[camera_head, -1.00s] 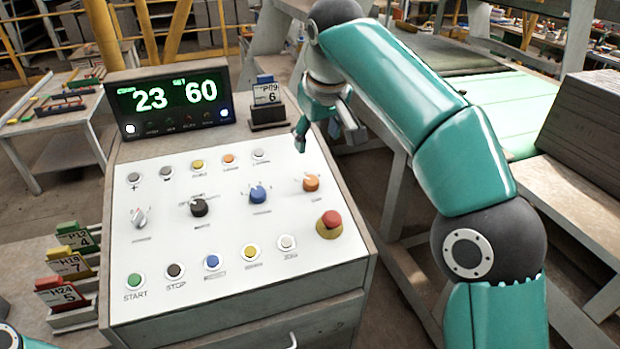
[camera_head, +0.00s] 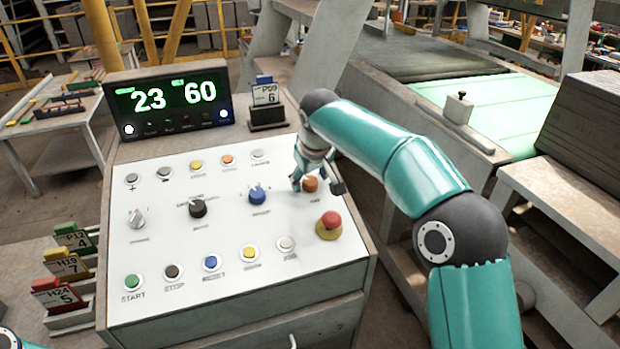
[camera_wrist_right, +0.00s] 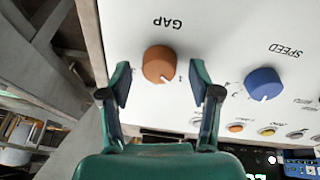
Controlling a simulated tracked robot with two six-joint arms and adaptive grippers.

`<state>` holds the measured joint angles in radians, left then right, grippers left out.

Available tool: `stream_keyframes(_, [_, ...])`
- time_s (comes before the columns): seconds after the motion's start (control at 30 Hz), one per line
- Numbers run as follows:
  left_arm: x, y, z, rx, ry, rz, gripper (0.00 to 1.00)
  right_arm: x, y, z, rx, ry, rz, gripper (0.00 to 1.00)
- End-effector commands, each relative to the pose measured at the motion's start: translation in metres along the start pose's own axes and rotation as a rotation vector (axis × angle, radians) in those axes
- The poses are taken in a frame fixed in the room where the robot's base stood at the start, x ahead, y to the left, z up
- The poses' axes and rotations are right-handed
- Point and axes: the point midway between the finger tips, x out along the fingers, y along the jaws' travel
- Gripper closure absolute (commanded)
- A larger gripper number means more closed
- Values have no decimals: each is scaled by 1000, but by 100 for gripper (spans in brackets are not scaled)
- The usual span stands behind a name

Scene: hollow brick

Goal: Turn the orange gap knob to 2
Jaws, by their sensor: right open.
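The orange gap knob (camera_head: 310,184) sits on the right side of the white panel, above the red button. In the right wrist view the knob (camera_wrist_right: 159,62) is beside the upside-down word GAP, its pale pointer mark toward the bottom of the picture. A numeral 1 shows near it; the other scale marks are hard to read. My right gripper (camera_head: 317,187) is open, its fingers on either side of the knob. In the wrist view the gripper (camera_wrist_right: 160,84) shows gaps between both fingers and the knob. My left gripper is not in view.
The blue speed knob (camera_head: 257,195) is left of the gap knob, with a black knob (camera_head: 198,208) beyond. A red emergency button (camera_head: 330,221) on a yellow base is just below. Small buttons line the panel. The display (camera_head: 172,101) reads 23 and 60.

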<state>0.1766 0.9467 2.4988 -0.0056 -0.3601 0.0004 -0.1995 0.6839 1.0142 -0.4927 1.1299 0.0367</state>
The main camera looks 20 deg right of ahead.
Motion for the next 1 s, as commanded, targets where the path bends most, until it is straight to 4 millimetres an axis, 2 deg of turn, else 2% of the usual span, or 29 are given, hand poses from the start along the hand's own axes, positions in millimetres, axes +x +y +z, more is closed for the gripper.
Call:
stream_keyframes(0.1, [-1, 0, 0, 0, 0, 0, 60, 6, 0, 0, 0, -2, 0, 37])
stream_keyframes(0.4, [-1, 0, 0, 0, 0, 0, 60, 8, 0, 0, 0, -1, 0, 39])
stream_keyframes(0.73, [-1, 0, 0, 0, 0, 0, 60, 7, 0, 0, 0, -1, 0, 94])
stream_keyframes(0.77, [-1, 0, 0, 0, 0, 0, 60, 7, 0, 0, 0, -1, 0, 97])
stream_keyframes(1.0, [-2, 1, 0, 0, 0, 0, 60, 7, 0, 0, 18, -2, 2, 97])
